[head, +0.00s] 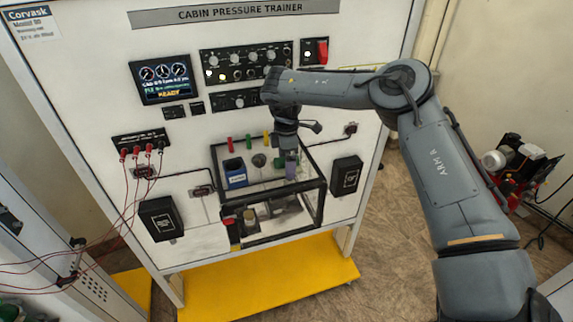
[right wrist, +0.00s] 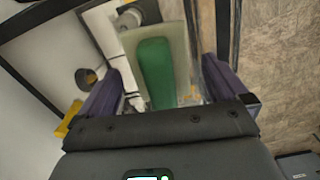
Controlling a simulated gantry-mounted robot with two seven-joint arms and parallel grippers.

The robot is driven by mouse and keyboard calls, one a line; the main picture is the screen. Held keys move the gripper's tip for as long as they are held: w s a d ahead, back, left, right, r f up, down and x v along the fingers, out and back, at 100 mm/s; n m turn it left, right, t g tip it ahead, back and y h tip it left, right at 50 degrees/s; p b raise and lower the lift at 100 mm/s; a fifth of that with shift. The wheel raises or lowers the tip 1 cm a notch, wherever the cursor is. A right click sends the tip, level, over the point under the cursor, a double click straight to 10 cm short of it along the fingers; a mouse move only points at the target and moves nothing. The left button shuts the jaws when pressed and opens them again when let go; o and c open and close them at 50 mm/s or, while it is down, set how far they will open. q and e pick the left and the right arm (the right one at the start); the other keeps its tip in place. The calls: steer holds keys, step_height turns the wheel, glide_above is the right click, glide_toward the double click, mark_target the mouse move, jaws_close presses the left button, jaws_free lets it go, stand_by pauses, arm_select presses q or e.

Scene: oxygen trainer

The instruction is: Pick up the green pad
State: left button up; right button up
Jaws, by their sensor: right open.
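The green pad (right wrist: 155,72) shows in the right wrist view as a rounded green strip on a pale, translucent-looking plate. My right gripper (right wrist: 161,70) is open, with one purple finger to each side of the pad and a visible gap to both. In the head view my right gripper (head: 291,167) points down into the clear, black-framed box on the trainer's front. My left gripper is in neither view.
The box's black frame (head: 322,200) surrounds the gripper closely. A blue container (head: 236,172) stands in it on the left. Small red, green and yellow upright pieces (head: 249,142) line its back. Red cables (head: 135,190) hang at the left. A yellow platform (head: 265,290) lies below.

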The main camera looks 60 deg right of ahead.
steer(key=c, duration=1.1)
steer(key=shift+r, duration=0.1)
steer(key=shift+r+b, duration=0.3)
steer(key=shift+r, duration=0.1)
steer(key=r, duration=0.1)
steer(key=r+b, duration=0.1)
steer(key=r, duration=0.1)
steer(key=shift+s+d+r+b, duration=0.1)
steer(key=shift+s+r+b, duration=0.1)
steer(key=shift+s+b, duration=0.1)
steer(key=s+d+r+b, duration=0.2)
steer(key=s+r, duration=0.4)
steer(key=s, duration=0.4)
steer(key=shift+s+d+r, duration=0.25)
steer(key=shift+d+r, duration=0.05)
steer(key=shift+d, duration=0.5)
